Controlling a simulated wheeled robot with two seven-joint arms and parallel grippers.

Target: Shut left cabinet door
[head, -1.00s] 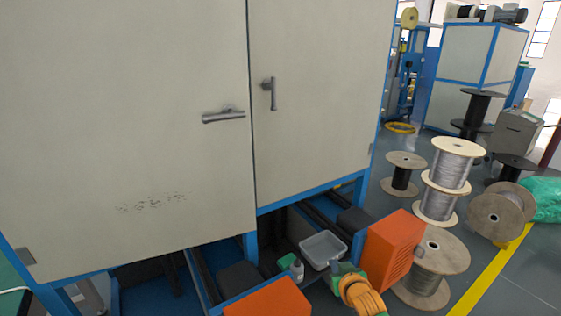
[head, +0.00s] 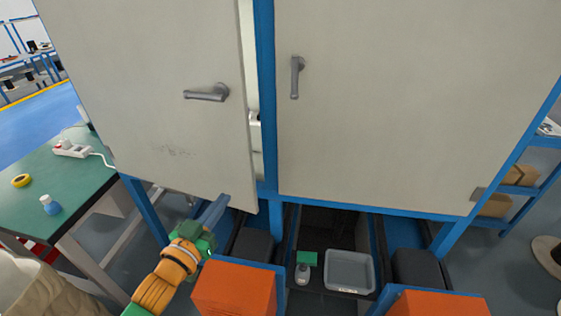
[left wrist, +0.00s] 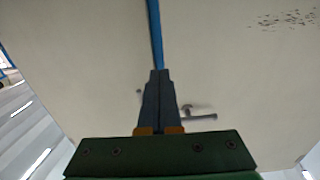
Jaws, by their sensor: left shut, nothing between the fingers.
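The left cabinet door (head: 160,80) is pale grey with a lever handle (head: 207,93). It stands ajar, and a narrow gap along its right edge shows the inside. The right door (head: 400,100) looks closed against the blue frame (head: 266,100). My left gripper (head: 222,203) is shut and empty, low in front of the left door near its bottom right corner. In the left wrist view its fingers (left wrist: 160,74) point at the doors, and a handle (left wrist: 195,115) shows beyond them. I cannot tell whether the fingertips touch the door. My right gripper is not in view.
Orange boxes (head: 235,290) stick out below the cabinet. A grey tray (head: 349,270) lies between them. Shelves (head: 530,180) stand at right.

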